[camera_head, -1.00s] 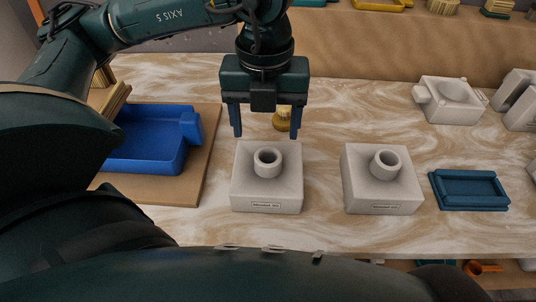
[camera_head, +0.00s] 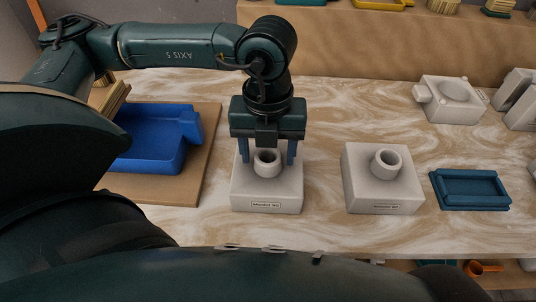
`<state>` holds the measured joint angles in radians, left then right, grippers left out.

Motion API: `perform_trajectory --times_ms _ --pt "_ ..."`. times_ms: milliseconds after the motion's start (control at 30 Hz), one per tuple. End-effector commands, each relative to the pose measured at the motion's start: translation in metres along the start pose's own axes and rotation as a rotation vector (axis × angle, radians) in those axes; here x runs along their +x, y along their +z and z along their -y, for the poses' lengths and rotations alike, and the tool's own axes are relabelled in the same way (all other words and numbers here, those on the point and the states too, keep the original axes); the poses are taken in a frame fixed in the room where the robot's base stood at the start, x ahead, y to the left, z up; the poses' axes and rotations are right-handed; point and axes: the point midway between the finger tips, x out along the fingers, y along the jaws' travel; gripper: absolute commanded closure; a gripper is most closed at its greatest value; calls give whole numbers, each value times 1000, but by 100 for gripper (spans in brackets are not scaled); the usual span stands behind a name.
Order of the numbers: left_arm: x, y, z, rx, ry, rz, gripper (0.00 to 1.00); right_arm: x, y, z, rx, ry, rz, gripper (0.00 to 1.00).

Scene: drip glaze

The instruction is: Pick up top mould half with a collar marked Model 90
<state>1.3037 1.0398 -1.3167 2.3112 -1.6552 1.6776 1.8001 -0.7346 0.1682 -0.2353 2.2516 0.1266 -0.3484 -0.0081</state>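Two grey-white square mould blocks, each with a round collar on top and a small label on the front, stand on the marbled table in the head view. My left gripper (camera_head: 268,152) is over the left mould block (camera_head: 267,194). Its two blue fingers point down, spread apart on either side of the collar (camera_head: 267,162), with nothing held. I cannot tell whether the fingers touch the block. The right mould block (camera_head: 382,185) stands apart from the gripper. Both labels are too small to read surely. My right gripper is not in view.
A blue tray (camera_head: 150,160) on a brown board (camera_head: 203,160) is at left. A small dark blue tray (camera_head: 470,188) lies at right. A pale mould piece with a hollow (camera_head: 452,98) stands at back right. The table between the two blocks is clear.

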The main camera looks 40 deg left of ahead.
Motion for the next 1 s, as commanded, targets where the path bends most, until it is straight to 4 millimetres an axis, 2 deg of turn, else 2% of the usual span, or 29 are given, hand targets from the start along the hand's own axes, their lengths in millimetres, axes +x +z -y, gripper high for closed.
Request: perform_trajectory --times_ms 67,700,1000 --pt "0 0 0 0 0 0 46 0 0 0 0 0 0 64" --pt "0 0 0 1 0 0 99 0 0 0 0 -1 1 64" --pt "0 0 0 1 0 0 100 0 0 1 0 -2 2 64"
